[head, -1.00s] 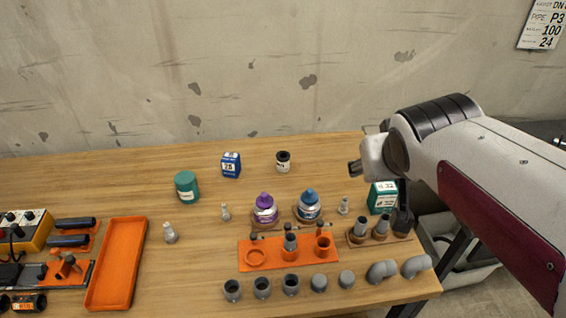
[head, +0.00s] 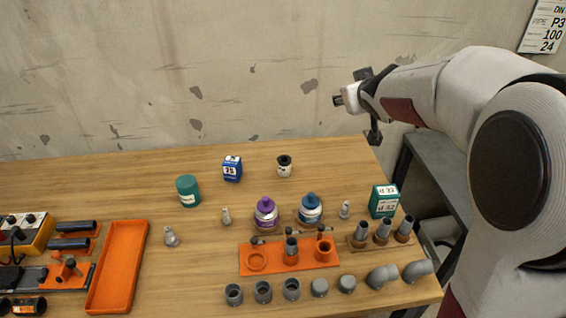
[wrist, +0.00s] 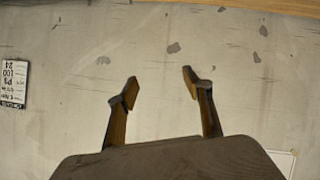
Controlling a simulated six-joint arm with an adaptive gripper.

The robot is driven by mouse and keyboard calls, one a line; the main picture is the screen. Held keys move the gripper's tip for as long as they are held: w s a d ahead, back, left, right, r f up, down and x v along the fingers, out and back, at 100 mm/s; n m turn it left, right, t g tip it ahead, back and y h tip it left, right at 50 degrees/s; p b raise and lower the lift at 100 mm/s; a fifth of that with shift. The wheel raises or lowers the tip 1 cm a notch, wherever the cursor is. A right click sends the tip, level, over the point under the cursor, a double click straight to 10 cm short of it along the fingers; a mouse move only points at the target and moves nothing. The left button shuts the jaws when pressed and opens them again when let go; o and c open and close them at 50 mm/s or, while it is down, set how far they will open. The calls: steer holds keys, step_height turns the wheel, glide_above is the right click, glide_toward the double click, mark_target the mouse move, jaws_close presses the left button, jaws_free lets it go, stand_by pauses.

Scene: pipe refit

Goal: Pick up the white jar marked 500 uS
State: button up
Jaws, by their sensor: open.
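A small white jar with a black lid (head: 284,167) stands upright near the back of the wooden table in the head view. Its marking is too small to read, so I cannot confirm 500 uS. My gripper (wrist: 159,82) is open and empty in the wrist view, its two fingers apart with only the wall between them. In the head view my gripper (head: 372,122) is raised at the right, above and to the right of the jar, well apart from it. The jar does not show in the wrist view.
A blue box (head: 232,169) and a teal jar (head: 188,191) stand left of the white jar. Purple-capped (head: 265,212) and blue-capped (head: 310,208) bottles stand in front. A green box (head: 383,201) is at the right. Table around the white jar is clear.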

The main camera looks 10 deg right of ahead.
steer(key=w+a+f+n+t+y, duration=0.1)
steer(key=w+f, duration=0.2)
steer(key=w, duration=0.2)
steer(key=w+a+f+n+y, duration=0.1)
steer(key=w+f+y, duration=0.15)
steer(key=w, duration=0.25)
steer(key=n+g+y, duration=0.2)
steer(key=n+y, duration=0.2)
steer(key=y, duration=0.1)
glide_above(289, 163)
steer(key=d, duration=0.6)
step_height(289, 163, down, 17)
steer(key=s+a+f+y, duration=0.1)
steer(key=f, duration=0.2)
steer(key=s+f+g+y, duration=0.1)
steer(key=f, duration=0.2)
steer(key=s+a+f+n+y, duration=0.1)
steer(key=f, duration=0.2)
steer(key=shift+s+a+f+g, duration=0.2)
steer(key=shift+a+f+g, duration=0.15)
steer(key=shift+g, duration=0.05)
steer(key=shift+x, duration=1.3)
steer(key=shift+w, duration=0.1)
